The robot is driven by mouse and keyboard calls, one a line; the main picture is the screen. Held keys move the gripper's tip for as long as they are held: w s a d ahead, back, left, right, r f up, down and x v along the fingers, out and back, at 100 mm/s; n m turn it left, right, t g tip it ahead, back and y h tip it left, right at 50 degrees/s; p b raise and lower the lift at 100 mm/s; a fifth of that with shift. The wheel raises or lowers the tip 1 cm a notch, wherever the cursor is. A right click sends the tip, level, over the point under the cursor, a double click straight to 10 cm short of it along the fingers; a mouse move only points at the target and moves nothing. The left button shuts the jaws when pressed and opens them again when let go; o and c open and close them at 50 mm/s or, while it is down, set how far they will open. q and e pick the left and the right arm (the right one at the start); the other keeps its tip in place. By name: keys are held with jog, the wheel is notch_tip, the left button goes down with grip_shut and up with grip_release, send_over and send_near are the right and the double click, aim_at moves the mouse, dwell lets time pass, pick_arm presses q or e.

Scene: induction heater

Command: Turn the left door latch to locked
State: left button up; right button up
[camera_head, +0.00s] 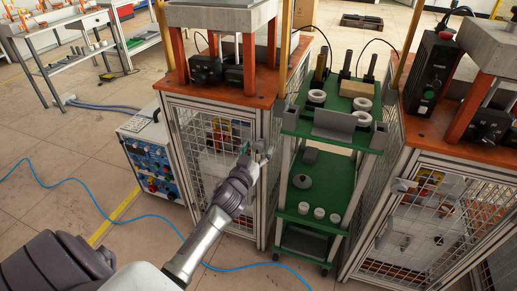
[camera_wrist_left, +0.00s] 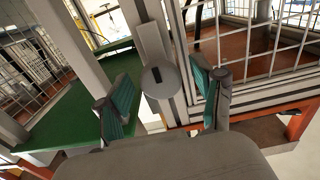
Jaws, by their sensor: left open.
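The left door latch (camera_wrist_left: 159,76) shows in the left wrist view as a round grey disc with a short dark mark, on the door's metal frame. My left gripper (camera_wrist_left: 163,92) is open, with its teal-padded fingers on either side of the disc in the picture. I cannot tell whether they touch it. In the head view, the left gripper (camera_head: 254,152) is at the right front edge of the left cabinet's mesh door (camera_head: 203,130) and largely hides the latch there. My right gripper is not in view.
A green shelf cart (camera_head: 335,138) with white rings and grey parts stands right of the left cabinet. A second mesh cabinet (camera_head: 430,215) is farther right. A blue control box (camera_head: 152,165) stands on the left. A blue hose (camera_head: 85,190) lies on the floor.

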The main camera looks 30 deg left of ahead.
pick_arm(q)
jog(key=shift+w+a, duration=0.15)
jog(key=shift+w, duration=0.45)
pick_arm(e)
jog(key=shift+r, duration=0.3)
pick_arm(q)
jog(key=c, duration=1.2)
